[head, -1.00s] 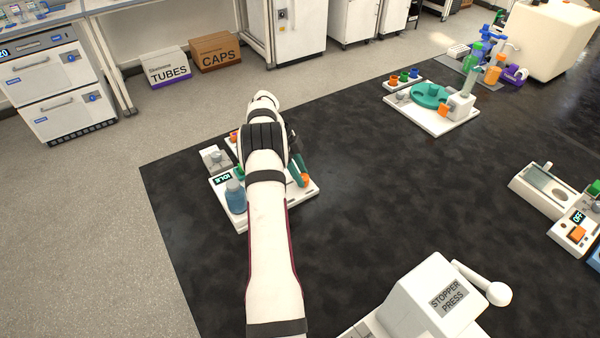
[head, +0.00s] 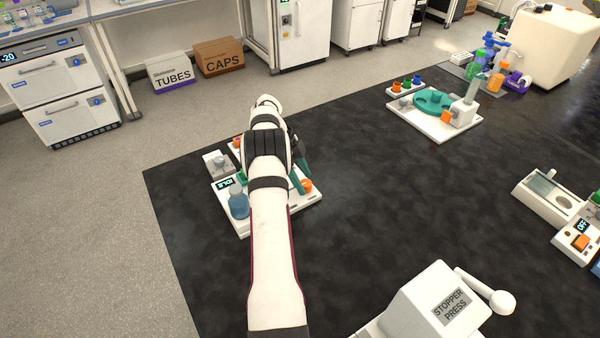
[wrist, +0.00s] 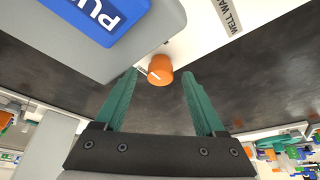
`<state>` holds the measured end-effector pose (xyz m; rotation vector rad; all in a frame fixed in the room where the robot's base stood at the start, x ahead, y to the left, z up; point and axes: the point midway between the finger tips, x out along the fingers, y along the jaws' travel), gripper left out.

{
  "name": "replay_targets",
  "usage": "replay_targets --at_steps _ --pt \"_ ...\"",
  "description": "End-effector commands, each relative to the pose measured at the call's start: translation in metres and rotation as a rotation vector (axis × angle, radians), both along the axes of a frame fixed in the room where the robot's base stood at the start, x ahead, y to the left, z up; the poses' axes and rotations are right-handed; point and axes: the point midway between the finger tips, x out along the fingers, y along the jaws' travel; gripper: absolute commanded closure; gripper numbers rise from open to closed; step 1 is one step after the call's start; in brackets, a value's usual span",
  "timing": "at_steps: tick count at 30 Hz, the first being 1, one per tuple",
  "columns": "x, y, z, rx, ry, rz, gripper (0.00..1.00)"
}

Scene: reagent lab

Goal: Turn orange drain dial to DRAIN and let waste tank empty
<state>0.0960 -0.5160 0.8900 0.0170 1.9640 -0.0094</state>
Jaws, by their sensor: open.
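The orange dial (wrist: 160,70) has a pale mark on its face and sits at the edge of a white panel in the wrist view. It also shows in the head view (head: 306,185), at the right side of the white washer station (head: 290,212). My gripper (wrist: 160,76) is open, with its two teal fingers apart, one on each side of the dial in the picture. I cannot tell whether either finger touches it. In the head view my arm covers the middle of the station. A blue bottle (head: 238,201) stands at its front left. I cannot make out the waste tank.
A grey block with a blue label (wrist: 95,15) fills the wrist view's upper left. The stopper press (head: 440,305) stands at the front right. A teal rotor station (head: 435,105) stands farther back. The black bench between them is clear.

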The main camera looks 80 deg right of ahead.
Motion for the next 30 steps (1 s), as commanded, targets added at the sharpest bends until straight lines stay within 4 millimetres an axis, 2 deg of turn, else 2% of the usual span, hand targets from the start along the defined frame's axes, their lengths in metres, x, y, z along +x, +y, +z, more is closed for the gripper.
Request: replay_targets --at_steps 9,13,18,28,30 --pt "0.032 -0.002 0.076 -0.006 -0.002 0.002 0.28" --pt "0.041 -0.002 0.098 -0.004 -0.001 0.001 0.28" --pt "0.045 -0.001 0.107 -0.001 -0.001 0.001 0.28" --pt "0.045 -0.001 0.107 -0.001 -0.001 0.001 0.28" --pt "0.050 0.002 0.110 0.004 -0.005 0.022 0.28"
